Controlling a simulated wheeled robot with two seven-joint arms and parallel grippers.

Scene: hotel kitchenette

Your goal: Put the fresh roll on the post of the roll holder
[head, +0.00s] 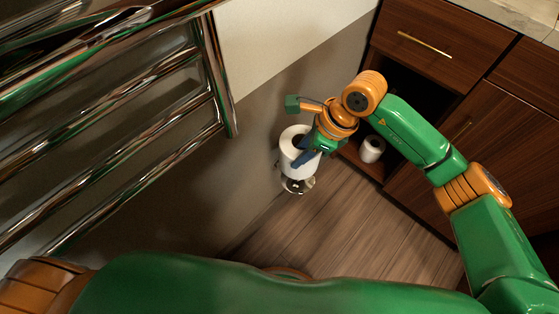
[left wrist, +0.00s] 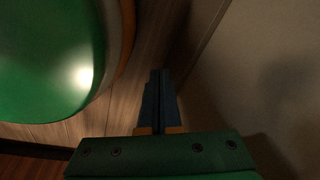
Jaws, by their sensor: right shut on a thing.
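The fresh roll (head: 289,150) is a white paper roll, roughly upright beside the grey wall in the head view. My right gripper (head: 305,155) is shut on it from the right, its blue fingers against the roll's side. The roll holder (head: 298,186) shows as a shiny chrome base and parts just below the roll. Its post is hidden or too small to make out, so I cannot tell whether the roll is around it. My left gripper (left wrist: 160,98) shows only in the left wrist view, with its blue fingers together and nothing between them.
Another white roll (head: 372,149) stands in the open niche of the brown wooden cabinet (head: 440,45), right of my right gripper. A chrome towel rail (head: 215,85) fills the upper left. The wooden floor (head: 335,215) is clear in front of the holder.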

